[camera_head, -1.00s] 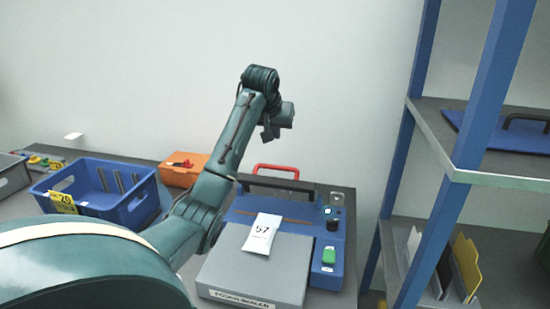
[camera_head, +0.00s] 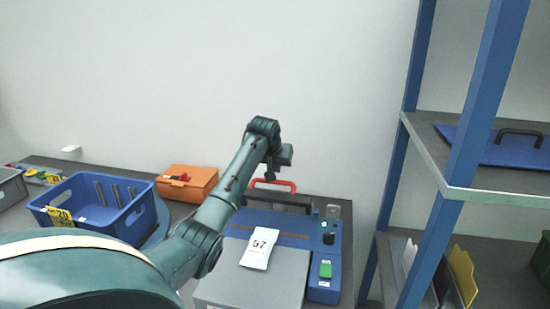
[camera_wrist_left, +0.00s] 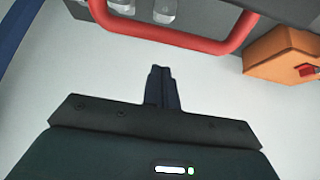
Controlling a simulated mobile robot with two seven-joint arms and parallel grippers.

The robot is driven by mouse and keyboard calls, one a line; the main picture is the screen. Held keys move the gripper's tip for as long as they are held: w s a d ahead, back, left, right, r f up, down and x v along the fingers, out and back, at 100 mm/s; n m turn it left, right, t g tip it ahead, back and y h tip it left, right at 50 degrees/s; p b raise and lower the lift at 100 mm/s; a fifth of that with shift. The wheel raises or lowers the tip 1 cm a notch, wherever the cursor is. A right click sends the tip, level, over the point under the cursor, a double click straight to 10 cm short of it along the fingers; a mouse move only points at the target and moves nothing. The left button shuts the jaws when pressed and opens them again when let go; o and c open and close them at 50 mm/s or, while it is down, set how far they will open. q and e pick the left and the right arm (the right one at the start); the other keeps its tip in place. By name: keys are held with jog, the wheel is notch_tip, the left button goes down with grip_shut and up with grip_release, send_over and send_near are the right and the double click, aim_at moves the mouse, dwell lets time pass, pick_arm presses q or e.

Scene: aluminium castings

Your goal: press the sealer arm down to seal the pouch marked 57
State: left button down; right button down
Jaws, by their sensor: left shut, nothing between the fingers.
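The bag sealer (camera_head: 326,278) is blue with a grey front platform (camera_head: 255,284). The white pouch marked 57 (camera_head: 259,248) lies across the platform's back edge and the blue body. The black sealer arm (camera_head: 277,199) with its red handle (camera_head: 259,183) is raised at the back. My left gripper (camera_head: 270,177) points down beside the red handle at the sealer's back. In the left wrist view its fingers (camera_wrist_left: 161,75) are together and empty. The red handle (camera_wrist_left: 180,41) is beyond the fingertips there, with a visible gap. My right gripper is out of view.
A blue crate labelled 20 (camera_head: 137,218) and an orange box (camera_head: 188,181) stand left of the sealer. The orange box also shows in the wrist view (camera_wrist_left: 278,52). A blue-framed shelf (camera_head: 409,135) stands close on the right. The wall is behind the bench.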

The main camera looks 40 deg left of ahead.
aim_at(275, 197)
pick_arm(q)
jog(key=shift+s+d+f+p, duration=0.2)
jog(key=shift+s+d, duration=0.15)
jog(key=shift+s, duration=0.3)
jog(key=shift+s+d+f+p, duration=0.15)
jog(key=shift+s+d, duration=0.15)
jog(key=shift+s, duration=0.3)
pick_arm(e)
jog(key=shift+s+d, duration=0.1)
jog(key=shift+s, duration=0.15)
pick_arm(q)
jog(key=shift+f, duration=0.1)
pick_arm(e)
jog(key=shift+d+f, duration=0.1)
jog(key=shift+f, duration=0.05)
